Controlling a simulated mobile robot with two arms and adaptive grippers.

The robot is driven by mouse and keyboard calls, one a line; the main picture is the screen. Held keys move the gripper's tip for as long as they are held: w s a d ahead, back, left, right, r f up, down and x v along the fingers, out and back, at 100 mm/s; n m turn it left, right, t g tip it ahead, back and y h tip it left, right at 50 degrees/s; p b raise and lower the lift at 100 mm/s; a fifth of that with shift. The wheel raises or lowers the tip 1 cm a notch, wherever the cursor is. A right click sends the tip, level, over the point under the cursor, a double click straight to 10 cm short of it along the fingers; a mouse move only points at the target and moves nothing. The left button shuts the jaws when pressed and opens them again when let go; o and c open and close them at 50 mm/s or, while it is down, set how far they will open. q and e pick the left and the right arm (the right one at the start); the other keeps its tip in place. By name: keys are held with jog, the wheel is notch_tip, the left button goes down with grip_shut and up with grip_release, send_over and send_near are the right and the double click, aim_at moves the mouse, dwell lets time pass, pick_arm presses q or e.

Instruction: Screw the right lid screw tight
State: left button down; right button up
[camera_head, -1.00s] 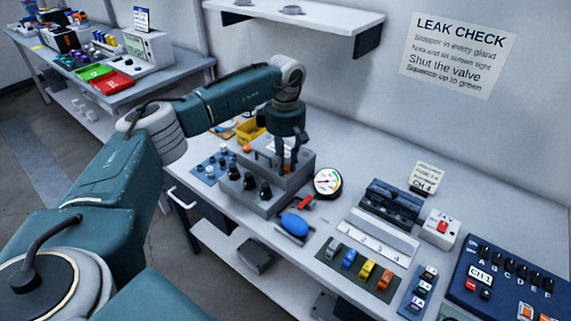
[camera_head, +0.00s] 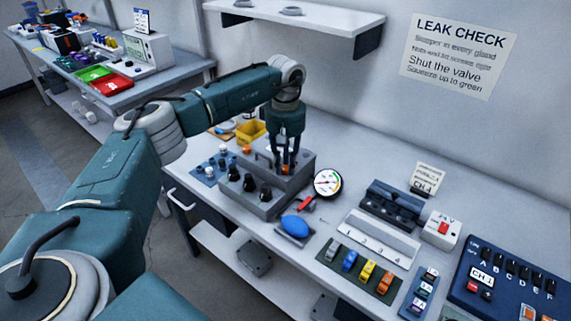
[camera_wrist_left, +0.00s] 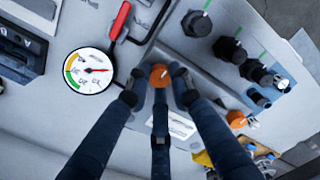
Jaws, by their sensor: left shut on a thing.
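The right lid screw has an orange head (camera_wrist_left: 160,75) and shows between my left fingertips in the left wrist view. My left gripper (camera_head: 287,170) points down over the right part of the grey box's lid in the head view. It is shut on the orange screw, and its fingers hide part of the head. The grey box (camera_head: 262,207) stands on the bench with several black glands (camera_wrist_left: 229,49) along its front. Another orange screw (camera_wrist_left: 236,119) sits at the lid's other side. My right gripper is not in view.
A round gauge (camera_head: 327,183) and a red-handled valve (camera_wrist_left: 120,20) are close beside the box. A blue squeeze bulb (camera_head: 295,226) lies in front. A yellow bin (camera_head: 250,132) stands behind. Blocks and a switch panel fill the right of the bench.

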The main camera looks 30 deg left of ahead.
aim_at(285, 167)
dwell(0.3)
pick_arm(q)
jog(key=c, duration=1.5)
grip_release()
jog(key=shift+a, duration=0.1)
jog(key=shift+c, duration=0.2)
notch_tip(285, 167, up, 12)
